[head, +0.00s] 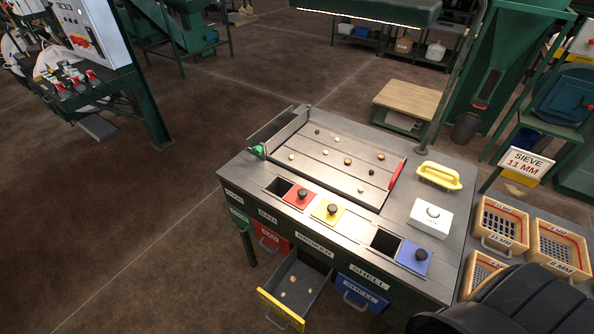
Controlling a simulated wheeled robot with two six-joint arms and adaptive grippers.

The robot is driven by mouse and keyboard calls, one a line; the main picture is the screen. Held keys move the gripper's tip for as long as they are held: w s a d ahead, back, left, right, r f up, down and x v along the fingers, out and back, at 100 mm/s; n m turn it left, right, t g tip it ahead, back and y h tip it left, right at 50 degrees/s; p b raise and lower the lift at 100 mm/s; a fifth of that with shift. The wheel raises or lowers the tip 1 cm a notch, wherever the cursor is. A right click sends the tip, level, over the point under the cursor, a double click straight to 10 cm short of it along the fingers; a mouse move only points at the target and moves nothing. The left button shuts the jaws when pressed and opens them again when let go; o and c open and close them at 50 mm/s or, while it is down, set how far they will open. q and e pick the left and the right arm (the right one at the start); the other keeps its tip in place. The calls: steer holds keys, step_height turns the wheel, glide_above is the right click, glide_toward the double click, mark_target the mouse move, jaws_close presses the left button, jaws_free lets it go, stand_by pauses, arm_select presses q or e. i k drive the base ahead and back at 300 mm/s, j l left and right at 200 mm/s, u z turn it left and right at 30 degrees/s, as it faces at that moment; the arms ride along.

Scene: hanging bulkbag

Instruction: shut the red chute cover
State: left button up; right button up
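The red chute cover (299,196) is a flat red plate with a black knob on the front strip of the sorting table (437,272). It lies just right of a dark open chute hole (279,186), which is uncovered. The yellow cover (325,212) is beside it on the right, with no open hole showing there. The blue cover (413,258) lies right of another open hole (385,241). Neither of my grippers is in view.
Several nuts lie on the slatted tray (335,173). A yellow-fronted drawer (281,310) is pulled out below. Sieve crates (558,250) stand at the far right.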

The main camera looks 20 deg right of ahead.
mark_target(299, 197)
steer(key=z, duration=0.75)
